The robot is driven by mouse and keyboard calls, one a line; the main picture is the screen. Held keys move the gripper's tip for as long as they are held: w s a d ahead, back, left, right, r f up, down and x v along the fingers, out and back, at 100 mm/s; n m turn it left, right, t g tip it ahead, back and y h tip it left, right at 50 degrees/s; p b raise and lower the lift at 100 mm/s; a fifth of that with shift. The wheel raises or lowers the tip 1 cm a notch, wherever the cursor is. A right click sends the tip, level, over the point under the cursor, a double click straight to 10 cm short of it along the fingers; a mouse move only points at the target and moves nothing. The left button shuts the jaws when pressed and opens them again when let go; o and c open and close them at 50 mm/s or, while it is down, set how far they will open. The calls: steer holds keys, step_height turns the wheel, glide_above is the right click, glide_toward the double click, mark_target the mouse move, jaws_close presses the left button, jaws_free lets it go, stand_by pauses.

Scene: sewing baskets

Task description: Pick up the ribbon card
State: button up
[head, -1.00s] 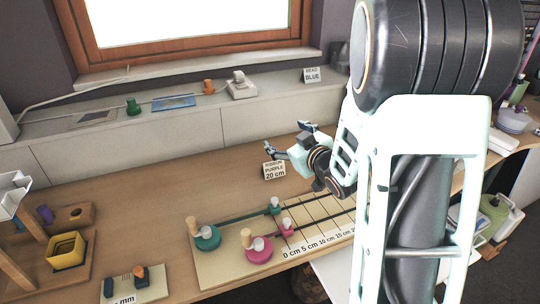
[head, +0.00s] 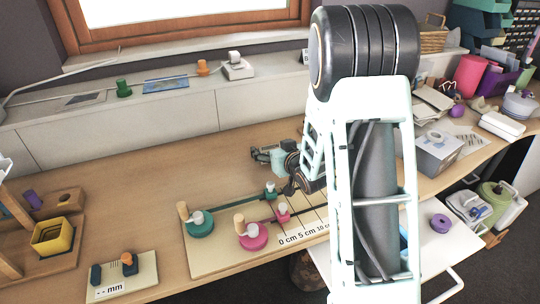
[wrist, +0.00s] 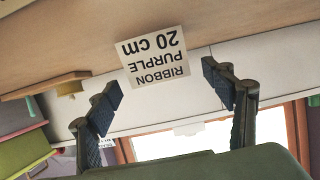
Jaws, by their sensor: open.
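The ribbon card, a white card reading "RIBBON PURPLE 20 cm" (wrist: 153,57), shows upside down in the wrist view. It lies between and just beyond the fingertips, with a gap on either side. My gripper (wrist: 161,82) is open and empty, its two dark fingers spread wide. In the head view my gripper (head: 262,155) is low over the wooden bench, behind the ribbon board. The card does not show there; my gripper appears to cover it.
The ribbon board (head: 205,262) with teal (head: 200,228) and pink (head: 252,240) knobs lies in front of my gripper. A yellow box (head: 52,236) stands at left. A wall ledge (head: 170,115) runs behind. Bench left of the gripper is clear.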

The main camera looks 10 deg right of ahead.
steer(key=shift+x, duration=1.2)
steer(key=c, duration=0.9)
steer(key=shift+r, duration=0.15)
